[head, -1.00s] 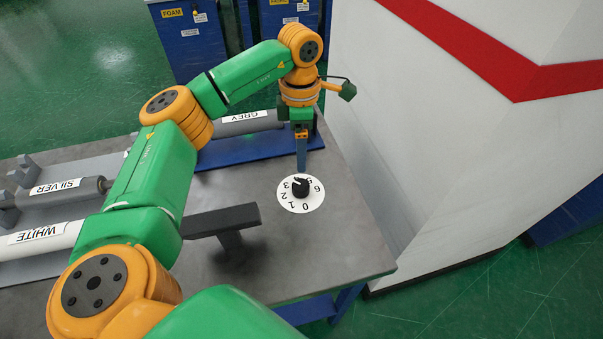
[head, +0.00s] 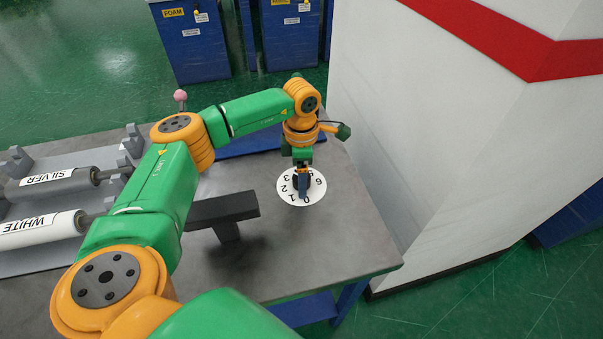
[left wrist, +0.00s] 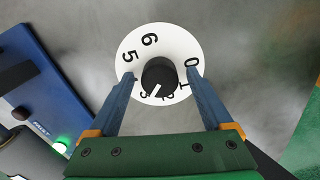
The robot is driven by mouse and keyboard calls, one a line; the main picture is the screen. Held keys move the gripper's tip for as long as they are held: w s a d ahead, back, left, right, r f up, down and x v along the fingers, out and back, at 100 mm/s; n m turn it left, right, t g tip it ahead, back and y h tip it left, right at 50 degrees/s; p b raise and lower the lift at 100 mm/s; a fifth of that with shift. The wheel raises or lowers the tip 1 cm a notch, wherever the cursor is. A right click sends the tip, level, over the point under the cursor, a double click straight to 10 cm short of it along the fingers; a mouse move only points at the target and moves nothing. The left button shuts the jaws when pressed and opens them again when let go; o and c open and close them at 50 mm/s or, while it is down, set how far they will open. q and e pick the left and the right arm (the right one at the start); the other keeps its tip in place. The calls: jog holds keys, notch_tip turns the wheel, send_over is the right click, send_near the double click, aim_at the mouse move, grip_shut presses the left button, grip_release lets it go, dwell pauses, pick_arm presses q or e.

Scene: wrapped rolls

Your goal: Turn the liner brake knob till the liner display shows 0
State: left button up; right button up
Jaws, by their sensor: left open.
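The brake knob (left wrist: 158,75) is black with a white pointer line, on a round white dial (left wrist: 160,43) numbered up to 6. In the left wrist view the pointer aims down and slightly left, near the partly hidden 3. The dial (head: 284,187) lies on the grey table in the head view, where my gripper covers most of the knob. My left gripper (left wrist: 162,78) is open, its blue fingers on either side of the knob; contact cannot be told. It is over the dial in the head view (head: 303,188). I cannot make out a liner display. My right gripper is not in view.
Rolls labelled SILVER (head: 50,182) and WHITE (head: 30,230) lie at the left. A dark bar on a post (head: 222,209) stands left of the dial. A white wall with a red stripe (head: 480,40) rises at the right. The table front (head: 320,260) is clear.

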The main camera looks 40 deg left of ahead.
pick_arm(q)
grip_shut()
jog(key=shift+n, duration=0.3)
jog(key=n, duration=0.6)
jog(key=shift+r+p, duration=0.1)
jog(key=shift+p, duration=0.3)
jog(key=n, duration=0.4)
jog(key=n+p, duration=0.1)
jog(key=n, duration=0.2)
jog(key=shift+n, duration=0.4)
jog(key=n+p, duration=0.2)
jog(key=n, duration=0.4)
jog(key=shift+r, duration=0.1)
jog(key=n+p, duration=0.2)
jog(key=n, duration=0.4)
jog(key=shift+w, duration=0.1)
jog(key=shift+n, duration=0.4)
